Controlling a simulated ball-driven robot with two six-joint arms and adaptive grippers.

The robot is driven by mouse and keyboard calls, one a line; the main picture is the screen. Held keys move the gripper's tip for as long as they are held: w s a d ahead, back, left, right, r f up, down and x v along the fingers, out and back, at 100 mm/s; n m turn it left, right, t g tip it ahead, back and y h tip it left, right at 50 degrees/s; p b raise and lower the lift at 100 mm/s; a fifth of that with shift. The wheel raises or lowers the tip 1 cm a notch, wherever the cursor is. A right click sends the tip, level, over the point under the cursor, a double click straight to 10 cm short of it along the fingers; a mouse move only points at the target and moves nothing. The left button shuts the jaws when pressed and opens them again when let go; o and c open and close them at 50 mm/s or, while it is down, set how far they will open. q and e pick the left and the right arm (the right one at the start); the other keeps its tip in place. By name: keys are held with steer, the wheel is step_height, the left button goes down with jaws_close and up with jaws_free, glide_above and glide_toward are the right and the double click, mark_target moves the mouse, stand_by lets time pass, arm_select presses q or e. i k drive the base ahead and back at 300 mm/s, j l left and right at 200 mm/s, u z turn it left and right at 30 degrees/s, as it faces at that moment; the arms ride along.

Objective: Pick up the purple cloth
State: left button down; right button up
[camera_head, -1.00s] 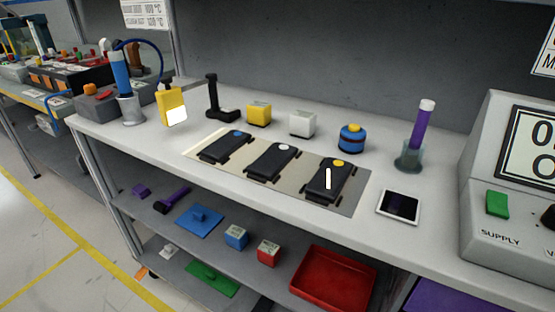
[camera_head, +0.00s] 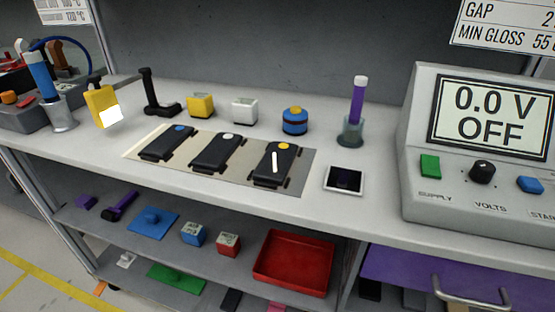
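A small purple item (camera_head: 86,201) lies at the left end of the shelf under the worktop. It is too small to tell whether it is a folded cloth or a block. A purple-and-black handled tool (camera_head: 120,206) lies just right of it. No spread-out purple cloth shows. Neither of my grippers is in view.
The worktop holds three black modules on a mat (camera_head: 309,170), a purple tube in a holder (camera_head: 350,132), a tablet (camera_head: 344,178) and a power supply (camera_head: 480,150) reading OFF. Below are a blue plate (camera_head: 153,220), a red tray (camera_head: 293,257) and a purple drawer (camera_head: 420,268).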

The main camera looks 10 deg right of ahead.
mark_target(84, 202)
steer(key=i+j+z, duration=0.1)
steer(key=j, duration=0.3)
steer(key=i+j+z, duration=0.15)
steer(key=j, duration=0.25)
steer(key=i+j+z, duration=0.1)
steer(key=j, duration=0.35)
steer(key=i+j+z, duration=0.1)
steer(key=j, duration=0.3)
